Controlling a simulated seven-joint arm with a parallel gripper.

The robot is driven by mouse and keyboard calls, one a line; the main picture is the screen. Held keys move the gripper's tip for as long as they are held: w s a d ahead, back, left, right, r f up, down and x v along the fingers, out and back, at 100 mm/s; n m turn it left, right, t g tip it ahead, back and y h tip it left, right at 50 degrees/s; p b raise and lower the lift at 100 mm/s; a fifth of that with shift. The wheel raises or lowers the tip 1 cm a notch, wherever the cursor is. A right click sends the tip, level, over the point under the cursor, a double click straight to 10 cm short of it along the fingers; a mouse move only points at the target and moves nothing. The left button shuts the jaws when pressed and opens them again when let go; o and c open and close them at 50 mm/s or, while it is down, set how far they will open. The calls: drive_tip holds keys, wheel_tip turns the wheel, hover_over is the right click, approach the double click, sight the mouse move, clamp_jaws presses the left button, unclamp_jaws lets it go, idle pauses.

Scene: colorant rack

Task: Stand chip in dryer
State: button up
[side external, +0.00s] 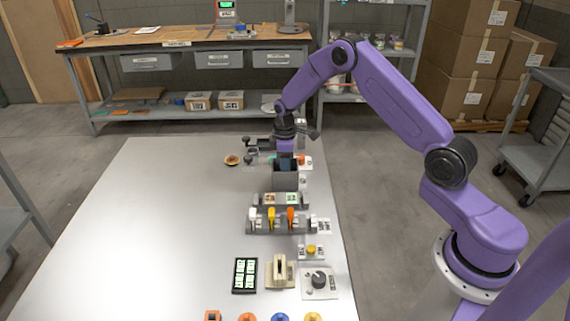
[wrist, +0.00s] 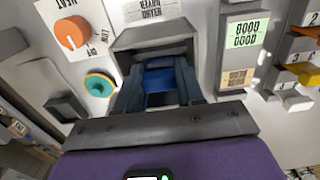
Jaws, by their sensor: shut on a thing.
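A blue chip (wrist: 160,76) is between the fingers of my gripper (wrist: 160,88) in the wrist view. My gripper is shut on it. The dryer is a dark grey, box-like holder (wrist: 155,38) with an open top, beside an upside-down label that seems to read DRYER. The chip and fingertips are over or within its opening; whether the chip touches the bottom is hidden. In the side external view my gripper (side external: 285,152) points down just above the grey dryer (side external: 286,182), and the chip is too small to make out clearly.
An orange knob (wrist: 70,33) and a teal round piece (wrist: 99,84) are left of the dryer in the wrist view. A stand with GOOD cards (wrist: 245,33) is close on the right. A row of coloured levers (side external: 271,219) stands nearer the camera. The table's left side (side external: 150,220) is clear.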

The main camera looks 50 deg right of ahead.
drive_tip(key=shift+f, duration=0.5)
idle(0.4)
drive_tip(key=o, duration=1.1)
drive_tip(key=c, duration=0.4)
drive_tip(key=shift+o, duration=1.3)
drive_tip(key=shift+r, duration=3.5)
